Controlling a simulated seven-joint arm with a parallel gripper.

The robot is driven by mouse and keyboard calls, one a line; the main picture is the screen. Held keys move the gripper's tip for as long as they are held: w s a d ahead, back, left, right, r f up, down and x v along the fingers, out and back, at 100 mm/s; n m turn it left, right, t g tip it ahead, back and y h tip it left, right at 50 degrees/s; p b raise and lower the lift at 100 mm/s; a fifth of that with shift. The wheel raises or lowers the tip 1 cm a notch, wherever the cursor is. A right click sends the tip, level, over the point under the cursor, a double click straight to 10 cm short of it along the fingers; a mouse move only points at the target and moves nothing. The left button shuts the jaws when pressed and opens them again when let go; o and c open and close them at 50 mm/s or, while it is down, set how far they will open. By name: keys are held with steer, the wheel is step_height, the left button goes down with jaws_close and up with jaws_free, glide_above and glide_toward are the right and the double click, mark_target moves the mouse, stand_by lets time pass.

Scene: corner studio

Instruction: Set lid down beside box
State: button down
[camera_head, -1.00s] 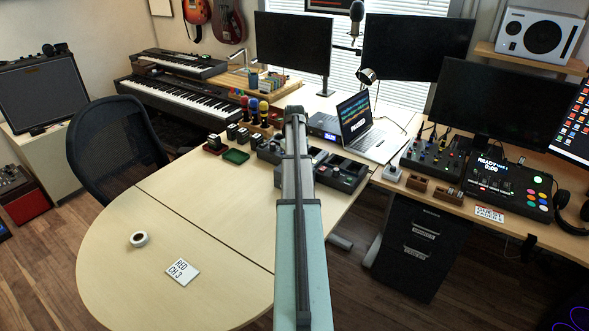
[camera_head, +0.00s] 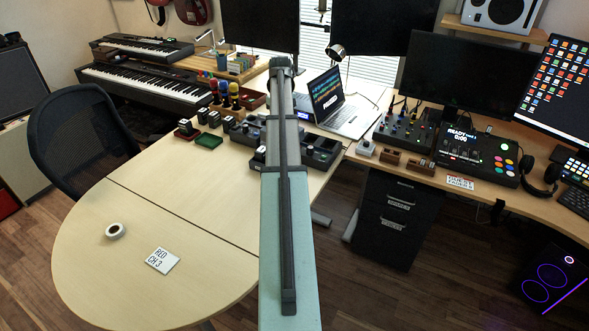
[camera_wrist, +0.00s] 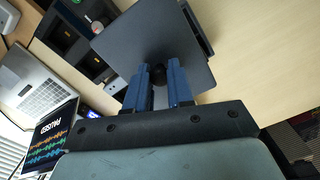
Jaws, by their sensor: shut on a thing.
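In the wrist view, my gripper (camera_wrist: 158,74) has its blue fingers shut on the small black knob of a dark grey square lid (camera_wrist: 125,40). The lid is broad and flat and hides much of what lies beyond it. A black edge of something, perhaps the box, shows past the lid's right side (camera_wrist: 197,25); I cannot tell the gap between them. In the head view my arm covers the gripper, and I cannot make out the lid clearly there.
Dark desk devices (camera_head: 322,150) stand right of my arm, near the open laptop (camera_head: 340,108). A green tray (camera_head: 208,141) lies to the left. The pale table's front has a tape roll (camera_head: 115,231) and a "RED CH 3" card (camera_head: 162,260), with bare room around them.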

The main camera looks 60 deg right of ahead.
steer(key=s+a+f, duration=0.2)
steer(key=s, duration=0.3)
steer(key=s+a+f, duration=0.2)
steer(key=s, duration=0.3)
steer(key=shift+n, duration=0.3)
steer(key=shift+s+d+f, duration=0.1)
steer(key=shift+f, duration=2.2)
steer(key=shift+s+d+f, duration=0.1)
steer(key=shift+f, duration=2.2)
steer(key=shift+f, duration=0.1)
steer(key=c, duration=1)
jaws_free()
step_height(320, 180, up, 12)
steer(key=shift+r, duration=0.15)
